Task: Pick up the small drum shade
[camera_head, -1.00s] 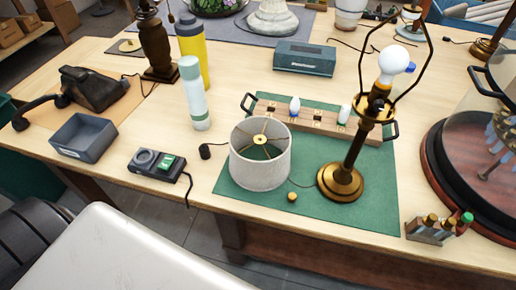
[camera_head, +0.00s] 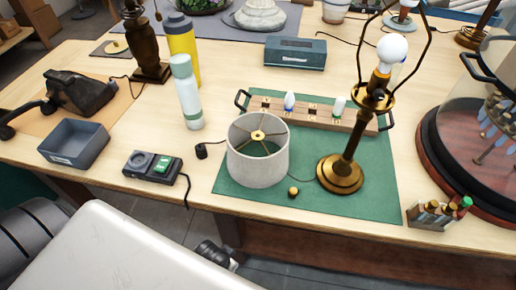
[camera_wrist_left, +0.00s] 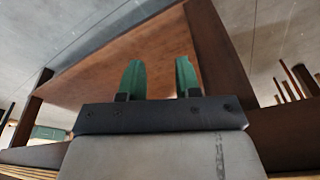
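The small drum shade (camera_head: 257,165) is pale grey, open at the top, with a brass fitting and spokes inside. It stands upright on a green mat (camera_head: 366,210), left of the brass lamp (camera_head: 342,174) with its bare bulb. My left gripper (camera_wrist_left: 159,80) shows in the left wrist view with two green fingers apart and nothing between them. Behind them is the table's brown underside, so the gripper appears below the tabletop. My right gripper is not in view.
A small brass knob (camera_head: 293,191) lies on the mat's front part. A wooden strip (camera_head: 315,114) with bulbs is behind the shade. A black switch box (camera_head: 152,167) stands left, a glass dome (camera_head: 478,110) right, and bottles (camera_head: 187,95) behind left.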

